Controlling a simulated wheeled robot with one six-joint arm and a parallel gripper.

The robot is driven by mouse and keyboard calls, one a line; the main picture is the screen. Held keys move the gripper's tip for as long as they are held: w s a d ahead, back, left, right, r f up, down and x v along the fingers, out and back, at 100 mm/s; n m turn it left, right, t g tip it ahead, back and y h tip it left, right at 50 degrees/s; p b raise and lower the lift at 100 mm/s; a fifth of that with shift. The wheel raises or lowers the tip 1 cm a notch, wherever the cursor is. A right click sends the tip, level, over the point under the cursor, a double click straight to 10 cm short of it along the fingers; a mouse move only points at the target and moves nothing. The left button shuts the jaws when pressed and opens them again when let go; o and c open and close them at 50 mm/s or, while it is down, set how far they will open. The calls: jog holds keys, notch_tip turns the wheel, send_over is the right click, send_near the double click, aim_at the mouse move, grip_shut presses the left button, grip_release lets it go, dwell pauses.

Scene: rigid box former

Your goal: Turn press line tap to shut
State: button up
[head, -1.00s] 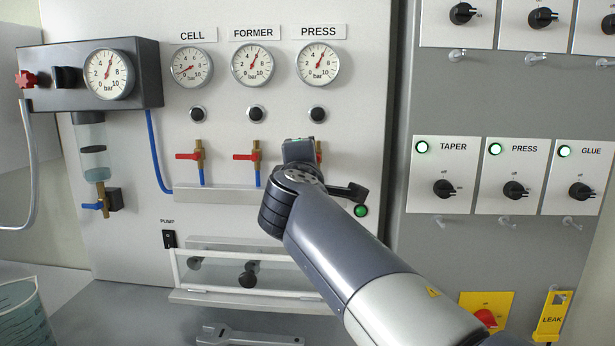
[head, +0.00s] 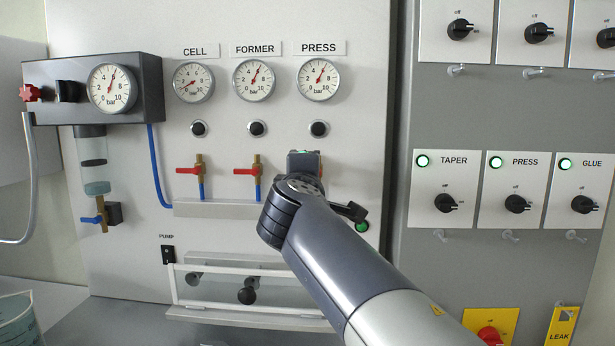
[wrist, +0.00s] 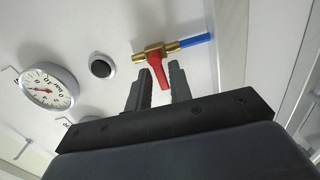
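The press line tap is behind my gripper (head: 304,160) in the head view, below the PRESS gauge (head: 318,79), and is hidden there. In the wrist view the tap has a brass body (wrist: 154,50), a blue pipe (wrist: 195,40) and a red lever (wrist: 158,72). The lever lies crosswise to the pipe. My gripper (wrist: 158,78) is open, with one finger on each side of the lever. Gaps show between lever and fingers, so it does not look gripped.
Taps with red levers stand to the left under CELL (head: 199,172) and FORMER (head: 257,172). A black round knob (wrist: 102,66) sits near the press tap. A ledge (head: 215,208) runs below the taps. A switch panel (head: 480,256) stands to the right.

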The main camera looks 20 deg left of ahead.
jog(key=shift+o, duration=1.1)
jog(key=shift+s, duration=0.15)
jog(key=b+v, duration=0.1)
jog(key=v, duration=0.9)
jog(key=shift+s, duration=0.2)
jog(key=shift+d, duration=0.1)
